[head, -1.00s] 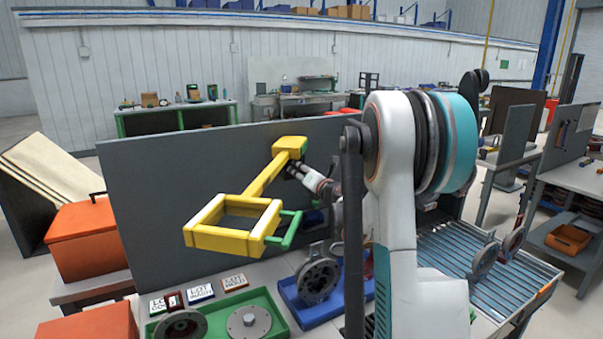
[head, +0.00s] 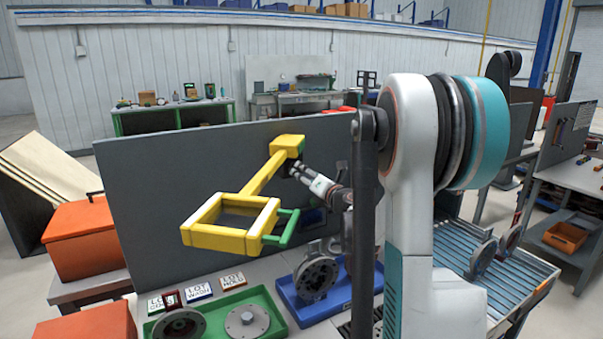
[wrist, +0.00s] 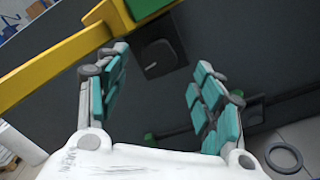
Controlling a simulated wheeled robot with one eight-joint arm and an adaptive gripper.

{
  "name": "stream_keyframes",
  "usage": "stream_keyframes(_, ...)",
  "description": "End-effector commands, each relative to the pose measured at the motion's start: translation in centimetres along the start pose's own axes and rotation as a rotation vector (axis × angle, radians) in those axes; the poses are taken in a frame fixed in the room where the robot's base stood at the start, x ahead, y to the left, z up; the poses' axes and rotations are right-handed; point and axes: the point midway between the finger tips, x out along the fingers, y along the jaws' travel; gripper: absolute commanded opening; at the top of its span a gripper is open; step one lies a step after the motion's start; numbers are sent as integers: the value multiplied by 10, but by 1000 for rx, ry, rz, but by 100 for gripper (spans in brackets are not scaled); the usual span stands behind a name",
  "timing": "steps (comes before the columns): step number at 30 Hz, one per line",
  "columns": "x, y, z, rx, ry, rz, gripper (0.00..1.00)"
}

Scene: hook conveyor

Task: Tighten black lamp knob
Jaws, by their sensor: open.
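The yellow lamp (head: 233,226) has a rectangular frame head, a green handle and a yellow arm rising to a mount block on the grey panel. In the wrist view, the black knob (wrist: 160,57) sits under the green-and-yellow block (wrist: 146,8). My gripper (wrist: 163,78) is open, with a teal-padded finger on each side and the knob between and beyond the tips. It does not appear to touch the knob. In the head view, my gripper (head: 297,171) is just below the mount block, and I cannot make out the knob there.
The grey panel (head: 150,190) stands close behind the lamp. Below are a green tray (head: 272,319) and a blue tray (head: 310,312) with metal parts, and several LOT signs. An orange box (head: 85,240) stands left. A roller conveyor (head: 455,245) lies right.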

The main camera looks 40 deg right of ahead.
Motion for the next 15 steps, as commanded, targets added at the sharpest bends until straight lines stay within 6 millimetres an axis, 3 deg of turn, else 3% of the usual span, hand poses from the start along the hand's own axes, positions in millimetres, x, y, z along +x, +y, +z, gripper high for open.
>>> stream_keyframes(6,-42,-1,0,0,-1,-2,61)
stream_keyframes(15,-64,0,0,0,0,-1,61)
